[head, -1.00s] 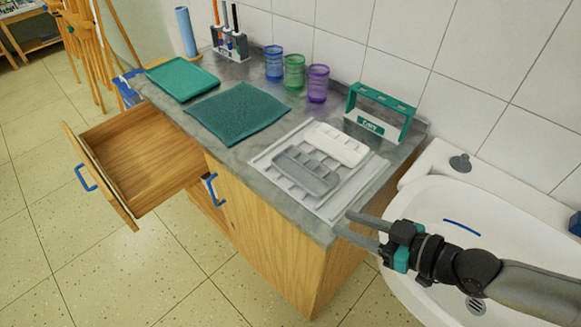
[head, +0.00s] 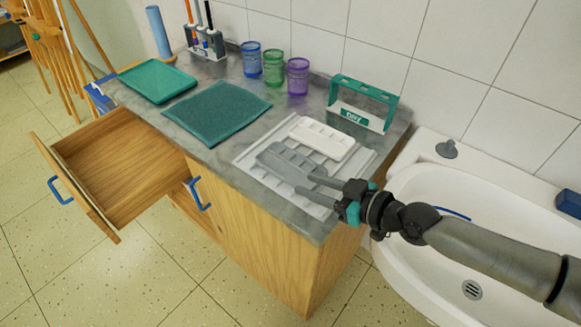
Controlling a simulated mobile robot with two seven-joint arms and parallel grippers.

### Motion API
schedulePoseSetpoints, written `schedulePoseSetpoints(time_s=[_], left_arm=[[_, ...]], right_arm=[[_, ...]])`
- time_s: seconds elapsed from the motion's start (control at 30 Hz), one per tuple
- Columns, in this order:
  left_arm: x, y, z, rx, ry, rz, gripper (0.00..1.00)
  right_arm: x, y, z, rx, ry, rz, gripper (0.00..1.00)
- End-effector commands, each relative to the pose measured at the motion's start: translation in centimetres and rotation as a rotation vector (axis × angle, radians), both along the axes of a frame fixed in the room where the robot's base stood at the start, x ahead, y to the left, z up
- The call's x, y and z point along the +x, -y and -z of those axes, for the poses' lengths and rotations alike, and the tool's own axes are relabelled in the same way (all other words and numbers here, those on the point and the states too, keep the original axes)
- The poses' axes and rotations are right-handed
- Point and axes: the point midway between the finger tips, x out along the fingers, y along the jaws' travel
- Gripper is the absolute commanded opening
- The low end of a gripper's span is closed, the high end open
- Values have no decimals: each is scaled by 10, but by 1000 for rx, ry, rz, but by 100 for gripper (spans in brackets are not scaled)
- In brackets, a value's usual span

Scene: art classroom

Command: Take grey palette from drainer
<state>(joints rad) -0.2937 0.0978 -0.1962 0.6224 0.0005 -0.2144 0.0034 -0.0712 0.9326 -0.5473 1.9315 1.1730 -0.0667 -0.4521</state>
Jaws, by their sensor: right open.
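The grey palette (head: 284,162) lies on the white drainer (head: 252,167) near the front right of the grey counter. A white palette (head: 323,138) lies behind it on the same drainer. My right gripper (head: 305,186) reaches in from the right, low over the drainer. Its fingers are open, with the tips at the right end of the grey palette. They partly cover that end, and I cannot tell whether they touch it. My left gripper does not show.
A green rack marked DRY (head: 362,105) stands behind the drainer. A teal cloth (head: 217,112), a green tray (head: 157,81) and blue, green and purple cups (head: 298,77) are further left. An open drawer (head: 118,165) juts out at the left. A white basin (head: 470,235) is at right.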

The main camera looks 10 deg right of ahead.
Motion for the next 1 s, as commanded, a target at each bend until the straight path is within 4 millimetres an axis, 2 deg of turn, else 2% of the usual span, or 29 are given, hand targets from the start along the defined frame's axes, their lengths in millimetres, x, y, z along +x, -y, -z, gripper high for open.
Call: schedulePoseSetpoints(time_s=[0.4, 0.73, 1.0], left_arm=[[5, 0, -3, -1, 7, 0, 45], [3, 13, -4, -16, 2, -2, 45], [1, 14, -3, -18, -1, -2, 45]], right_arm=[[18, -17, 4, 3, 0, 0, 41], [43, -40, 13, 2, 1, 0, 41], [47, -43, 15, -1, 0, -1, 41]])
